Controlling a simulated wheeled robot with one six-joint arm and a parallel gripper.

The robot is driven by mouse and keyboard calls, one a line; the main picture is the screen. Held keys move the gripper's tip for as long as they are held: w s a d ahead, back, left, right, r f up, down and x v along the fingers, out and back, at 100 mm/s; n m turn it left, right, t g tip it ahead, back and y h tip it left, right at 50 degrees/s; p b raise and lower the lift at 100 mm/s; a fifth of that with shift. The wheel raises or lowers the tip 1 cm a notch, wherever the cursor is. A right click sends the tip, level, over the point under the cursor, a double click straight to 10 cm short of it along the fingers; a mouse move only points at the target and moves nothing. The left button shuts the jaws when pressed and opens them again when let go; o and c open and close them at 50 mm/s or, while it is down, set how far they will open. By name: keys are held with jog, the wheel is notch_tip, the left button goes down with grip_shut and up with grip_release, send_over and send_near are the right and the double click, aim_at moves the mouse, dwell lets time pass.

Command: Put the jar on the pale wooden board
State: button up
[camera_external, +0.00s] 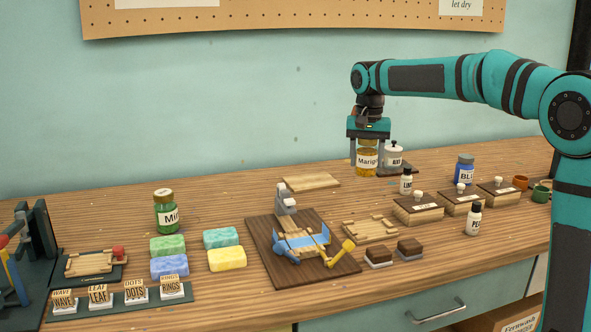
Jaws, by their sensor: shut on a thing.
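My gripper (368,152) points straight down at the back of the bench, shut on an amber jar (367,162) with a white label reading "Marig". The jar is upright between the fingers. It appears to hang a little above the bench top, though its exact height is hard to tell. The pale wooden board (311,182) lies flat to the left of the jar, near the wall, with nothing on it.
A green jar (165,212), soap bars (227,259) and a dark cutting board (259,229) lie left and forward. Bench around the pale board is mostly clear.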

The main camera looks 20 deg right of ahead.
jog(key=w+a+r, duration=0.1)
jog(key=w+a, duration=0.3)
jog(key=w, duration=0.5)
jog(key=w+a, duration=0.3)
jog(key=w, duration=0.7)
send_over(311, 180)
jog(key=shift+s+a+f, duration=0.1)
jog(key=shift+s+f, duration=0.05)
jog(key=shift+f, duration=4.7)
jog(key=shift+f, duration=0.1)
jog(key=o, duration=1.2)
jog(key=shift+c, duration=0.2)
notch_tip(311, 180, up, 12)
jog(key=shift+r, duration=0.2)
